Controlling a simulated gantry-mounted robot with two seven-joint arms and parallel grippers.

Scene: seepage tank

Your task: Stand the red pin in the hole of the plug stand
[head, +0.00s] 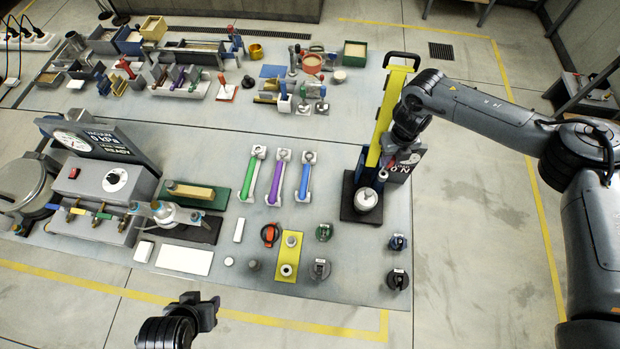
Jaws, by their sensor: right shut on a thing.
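My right gripper (386,172) is at the tall yellow upright, just above the white cylinder on the black base. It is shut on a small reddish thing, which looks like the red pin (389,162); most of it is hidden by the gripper. I cannot tell for sure which thing is the plug stand. A yellow plate (289,256) with a grey knob and a white ring with a dark centre lies at the middle front of the mat, left of and apart from my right gripper. My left gripper (207,310) is off the mat's front edge; its jaws are unclear.
The yellow upright (386,115) stands on a black base (350,205) with a white cylinder (367,200). Green, purple and blue handled tools (303,177) lie left of it. Several round knobs (397,279) sit at the front right. A grey box (100,190) is at left.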

